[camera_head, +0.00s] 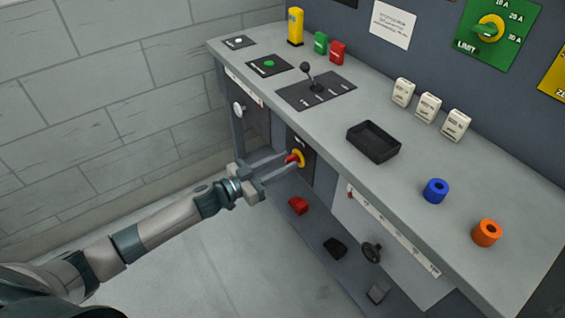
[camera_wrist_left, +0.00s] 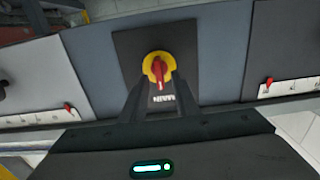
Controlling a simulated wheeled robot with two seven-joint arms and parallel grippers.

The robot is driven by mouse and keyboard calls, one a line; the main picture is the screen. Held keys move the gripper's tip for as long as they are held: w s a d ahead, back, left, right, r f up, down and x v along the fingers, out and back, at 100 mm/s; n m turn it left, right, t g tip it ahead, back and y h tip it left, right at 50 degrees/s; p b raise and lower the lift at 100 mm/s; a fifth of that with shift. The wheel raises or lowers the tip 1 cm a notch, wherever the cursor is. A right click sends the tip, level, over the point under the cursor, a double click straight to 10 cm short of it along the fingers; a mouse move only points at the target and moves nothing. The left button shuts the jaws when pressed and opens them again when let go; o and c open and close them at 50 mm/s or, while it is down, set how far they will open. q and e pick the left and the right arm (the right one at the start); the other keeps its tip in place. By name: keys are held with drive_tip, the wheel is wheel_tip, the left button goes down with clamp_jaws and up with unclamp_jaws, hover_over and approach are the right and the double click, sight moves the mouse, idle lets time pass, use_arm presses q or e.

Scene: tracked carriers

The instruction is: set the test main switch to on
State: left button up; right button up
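The main switch (camera_head: 299,158) is a red handle on a yellow round base, set on a dark plate in the cabinet front below the bench top. In the left wrist view the switch (camera_wrist_left: 158,68) is near the middle, with the handle roughly upright in the picture and a white upside-down "MAIN" label below it. My left gripper (camera_head: 289,162) is at the switch, its fingers apart. In the left wrist view the fingertips reach up on either side of the handle's lower end; I cannot tell whether they touch it. My right gripper is not in view.
The bench top (camera_head: 400,185) overhangs the switch. The floor at left is clear.

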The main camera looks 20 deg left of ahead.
use_arm(q)
drive_tip(key=shift+c, duration=0.7)
clamp_jaws()
